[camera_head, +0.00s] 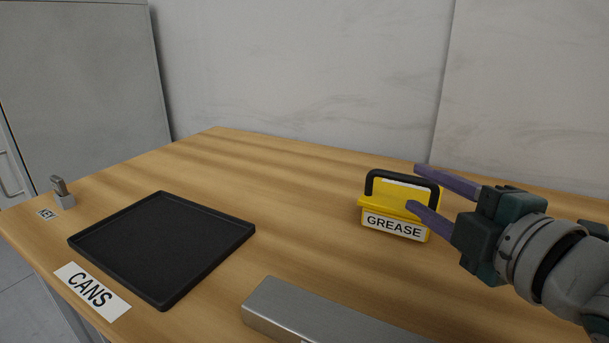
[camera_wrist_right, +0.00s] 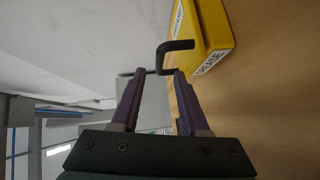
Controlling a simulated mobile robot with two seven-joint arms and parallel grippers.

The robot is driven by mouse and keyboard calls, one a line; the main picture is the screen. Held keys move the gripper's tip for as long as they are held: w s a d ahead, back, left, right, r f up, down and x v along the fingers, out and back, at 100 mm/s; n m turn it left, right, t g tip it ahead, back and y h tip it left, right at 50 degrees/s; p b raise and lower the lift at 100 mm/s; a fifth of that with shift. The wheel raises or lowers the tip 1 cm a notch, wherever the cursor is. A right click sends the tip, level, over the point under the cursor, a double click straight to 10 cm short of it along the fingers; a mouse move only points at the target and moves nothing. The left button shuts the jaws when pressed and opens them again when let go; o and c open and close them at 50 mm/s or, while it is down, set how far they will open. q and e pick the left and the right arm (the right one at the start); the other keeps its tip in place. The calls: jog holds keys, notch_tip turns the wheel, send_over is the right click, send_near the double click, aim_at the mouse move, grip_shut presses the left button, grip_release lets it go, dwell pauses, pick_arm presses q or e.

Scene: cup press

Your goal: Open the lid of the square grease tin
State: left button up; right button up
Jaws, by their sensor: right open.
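The square grease tin (camera_head: 393,226) is yellow with a white GREASE label on its front. It stands on the table at the right in the head view. Its lid (camera_head: 372,204) looks shut. A black bar handle (camera_head: 402,177) stands up from it. My right gripper (camera_head: 414,187) is open, its purple fingers reaching in from the right at the handle. In the right wrist view the handle (camera_wrist_right: 178,45) lies just ahead of the fingertips (camera_wrist_right: 165,73), its lower end between them. I cannot tell whether they touch it. The left gripper is not in view.
A black tray (camera_head: 160,250) lies at the left, with a CANS label (camera_head: 92,291) before it. A grey metal block (camera_head: 320,315) lies at the front. A small grey lever device (camera_head: 63,193) stands at the far left. A wall (camera_head: 300,70) rises behind the table; mid-table is clear.

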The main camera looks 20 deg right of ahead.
aim_at(404, 180)
jog(key=w, duration=0.6)
jog(key=shift+d+f+b, duration=0.25)
jog(key=shift+f+b, duration=0.15)
jog(key=shift+c, duration=0.3)
grip_shut()
dwell(0.6)
